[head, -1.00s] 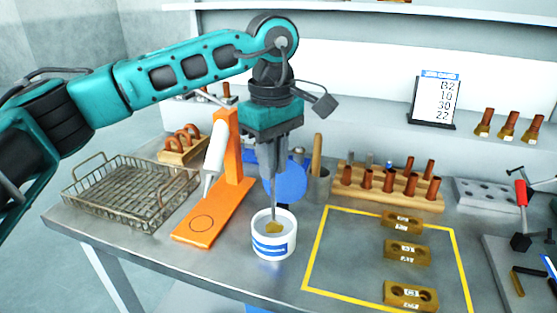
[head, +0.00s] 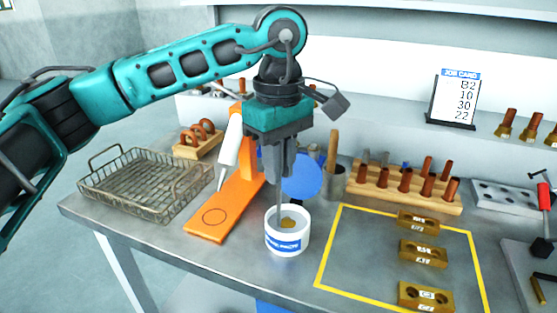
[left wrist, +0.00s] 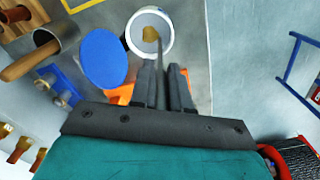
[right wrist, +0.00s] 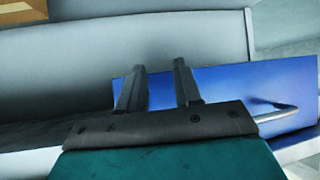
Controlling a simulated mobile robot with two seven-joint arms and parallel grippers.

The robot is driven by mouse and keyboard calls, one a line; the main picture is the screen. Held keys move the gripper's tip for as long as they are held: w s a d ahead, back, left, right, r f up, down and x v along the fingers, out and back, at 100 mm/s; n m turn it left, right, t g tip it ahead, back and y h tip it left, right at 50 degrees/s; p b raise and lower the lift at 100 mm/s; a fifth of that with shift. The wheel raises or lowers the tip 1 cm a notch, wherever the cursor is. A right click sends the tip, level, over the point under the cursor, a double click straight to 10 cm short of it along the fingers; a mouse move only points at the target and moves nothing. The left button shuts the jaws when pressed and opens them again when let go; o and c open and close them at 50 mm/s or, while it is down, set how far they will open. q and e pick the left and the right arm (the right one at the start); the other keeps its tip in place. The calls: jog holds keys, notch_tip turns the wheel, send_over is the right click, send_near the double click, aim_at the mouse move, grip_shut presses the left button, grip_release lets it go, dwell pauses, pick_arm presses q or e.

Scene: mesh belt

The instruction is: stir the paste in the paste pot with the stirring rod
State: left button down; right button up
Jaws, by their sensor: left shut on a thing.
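The paste pot (head: 287,240) is a white tub with a blue label near the front edge of the bench. A patch of tan paste (head: 288,223) shows inside it, also in the left wrist view (left wrist: 150,34). My left gripper (head: 279,175) is above the pot, pointing down, shut on the thin grey stirring rod (head: 279,205). The rod's lower end reaches inside the pot, at the left of the paste in the head view. In the left wrist view the rod (left wrist: 160,50) runs from between the fingers into the pot (left wrist: 166,18). My right gripper (right wrist: 160,88) is open and empty, away from the pot.
A blue disc (head: 301,176) stands just behind the pot. An orange stand (head: 225,205) with a white tube is to its left, beyond it a wire basket (head: 150,190). A yellow-outlined area with brass blocks (head: 422,252) lies to the right. A blue panel (right wrist: 220,85) is near my right gripper.

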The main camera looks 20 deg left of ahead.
pick_arm(q)
jog(key=shift+w+a+p, duration=0.1)
jog(key=shift+w+p, duration=0.4)
jog(key=shift+w, duration=0.9)
dwell(0.9)
